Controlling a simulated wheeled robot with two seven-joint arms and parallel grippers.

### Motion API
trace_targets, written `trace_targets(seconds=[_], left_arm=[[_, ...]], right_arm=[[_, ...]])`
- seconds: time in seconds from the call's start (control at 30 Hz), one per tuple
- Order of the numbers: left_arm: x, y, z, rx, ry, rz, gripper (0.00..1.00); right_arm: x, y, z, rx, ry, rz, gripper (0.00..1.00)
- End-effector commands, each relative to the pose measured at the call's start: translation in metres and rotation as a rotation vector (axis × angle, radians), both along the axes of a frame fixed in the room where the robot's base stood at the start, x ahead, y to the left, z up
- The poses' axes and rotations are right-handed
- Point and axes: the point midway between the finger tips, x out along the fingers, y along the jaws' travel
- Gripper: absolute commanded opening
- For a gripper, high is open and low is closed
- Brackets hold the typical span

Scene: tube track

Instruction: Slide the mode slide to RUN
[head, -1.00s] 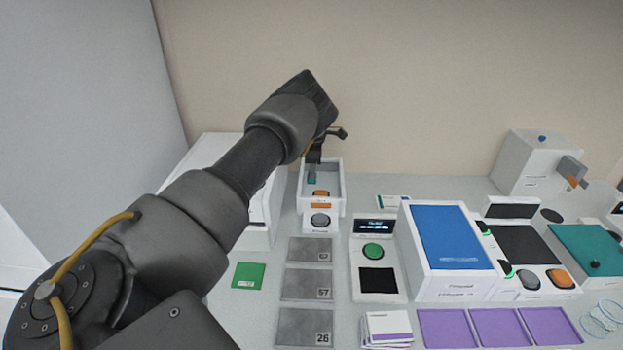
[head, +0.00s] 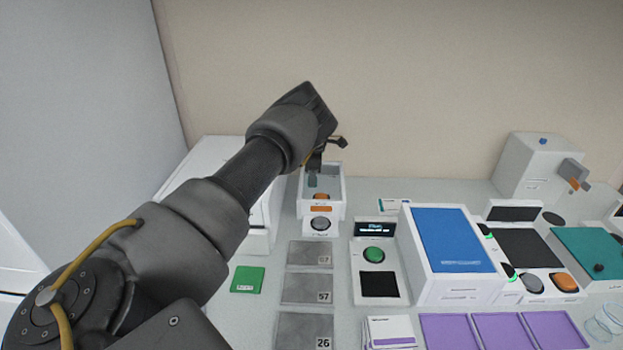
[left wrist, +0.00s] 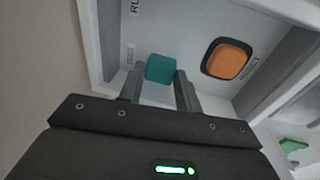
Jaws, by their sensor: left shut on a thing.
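The mode slide's teal knob (left wrist: 160,68) sits in the white open-topped box with a grey inner floor, in the left wrist view. My left gripper (left wrist: 160,84) has its two fingers on either side of the knob and is shut on it. A label (left wrist: 134,6) reading "RU", cut off by the frame edge, lies past the knob at the upper left; another label by the knob is too small to read. In the head view my left gripper (head: 314,164) reaches down into the box (head: 337,186) from behind and above. My right gripper is out of view.
An orange button (left wrist: 228,62) sits beside the knob inside the box. A round grey button (head: 320,224) is on the box's front. Grey numbered pads (head: 308,289) lie in front. A panel with a green button (head: 373,255) and a blue-topped box (head: 448,240) stand to the right.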

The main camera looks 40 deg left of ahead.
Motion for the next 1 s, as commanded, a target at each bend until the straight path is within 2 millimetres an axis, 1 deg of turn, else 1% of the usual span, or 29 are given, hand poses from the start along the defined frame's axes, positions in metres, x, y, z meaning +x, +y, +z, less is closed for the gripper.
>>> trace_targets(seconds=[1.0], left_arm=[[0.027, -0.034, -0.002, -0.003, 0.003, -0.004, 0.2]], right_arm=[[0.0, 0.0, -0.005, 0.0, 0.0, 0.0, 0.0]])
